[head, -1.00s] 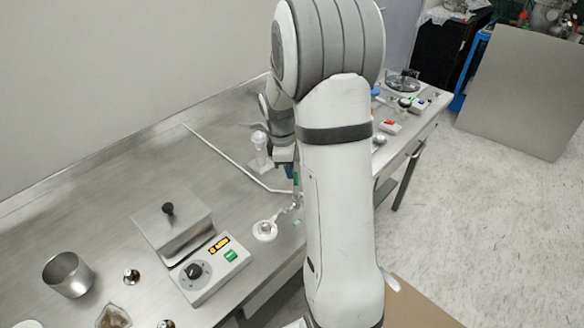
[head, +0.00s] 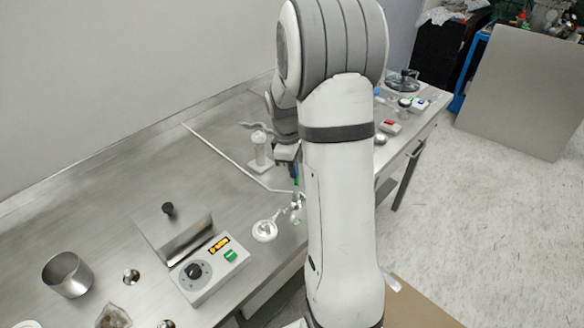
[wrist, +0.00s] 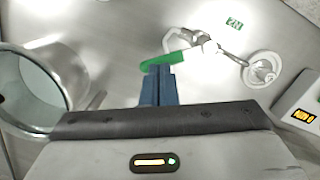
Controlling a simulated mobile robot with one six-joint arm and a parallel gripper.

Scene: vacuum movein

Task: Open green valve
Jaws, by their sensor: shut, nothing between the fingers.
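The green valve handle (wrist: 172,58) is a short green bar on a metal valve body (wrist: 208,44), in the upper middle of the wrist view. In the head view the small metal valve body (head: 296,205) is partly visible beside my arm. My gripper (wrist: 158,76) has its blue fingers together with nothing between them. The fingertips overlap the left part of the green handle in the wrist view; I cannot tell whether they touch it. My gripper tips are small and partly hidden in the head view.
A round white fitting (wrist: 262,70) joins the valve by a thin tube. An N2 label (wrist: 234,22) is on the bench. A metal cylinder (wrist: 75,75) stands left of my gripper. A hotplate controller (head: 208,270) and steel beaker (head: 68,274) are at the head view's left.

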